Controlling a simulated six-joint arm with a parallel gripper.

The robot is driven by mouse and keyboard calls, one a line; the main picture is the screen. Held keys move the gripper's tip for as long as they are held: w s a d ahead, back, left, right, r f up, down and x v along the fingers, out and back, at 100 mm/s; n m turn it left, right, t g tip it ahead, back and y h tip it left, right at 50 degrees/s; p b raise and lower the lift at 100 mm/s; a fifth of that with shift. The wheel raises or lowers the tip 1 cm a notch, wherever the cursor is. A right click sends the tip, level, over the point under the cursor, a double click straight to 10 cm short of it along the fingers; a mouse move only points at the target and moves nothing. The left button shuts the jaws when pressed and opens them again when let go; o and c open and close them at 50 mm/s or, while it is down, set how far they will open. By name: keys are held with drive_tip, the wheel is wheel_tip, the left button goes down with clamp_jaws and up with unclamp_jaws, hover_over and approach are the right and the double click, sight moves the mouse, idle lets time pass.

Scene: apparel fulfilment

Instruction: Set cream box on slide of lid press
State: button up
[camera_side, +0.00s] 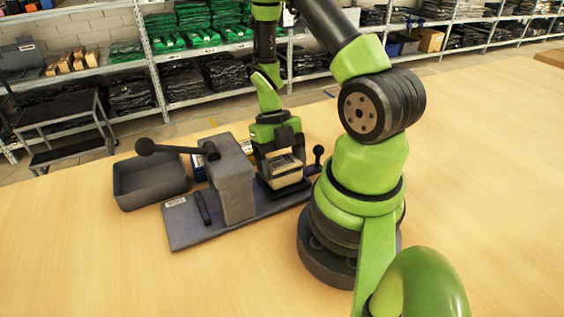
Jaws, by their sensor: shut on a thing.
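The cream box (285,174) is a small pale block with a dark band near its top. My gripper (282,160) is shut on it, with the fingers down at its sides. The lid press (233,181) is a grey upright block with a long black lever ending in a ball knob, on a dark base plate (190,228). The box is upright at the right part of the base, to the right of the press block. The slide under the box is mostly hidden, and I cannot tell whether the box touches it. A small black knob (318,152) stands just right of my gripper.
A grey open tray (150,181) stands left of the press. A blue and white item (198,165) and a yellow item lie behind the press, partly hidden. The table (95,262) is clear in front. Shelves with folded garments and a dark cart (62,128) stand behind.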

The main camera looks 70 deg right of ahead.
drive_tip(key=o, duration=1)
drive_tip(key=shift+r, duration=0.1)
drive_tip(key=v, duration=0.9)
drive_tip(key=shift+w+r, duration=0.1)
drive_tip(key=shift+r, duration=0.3)
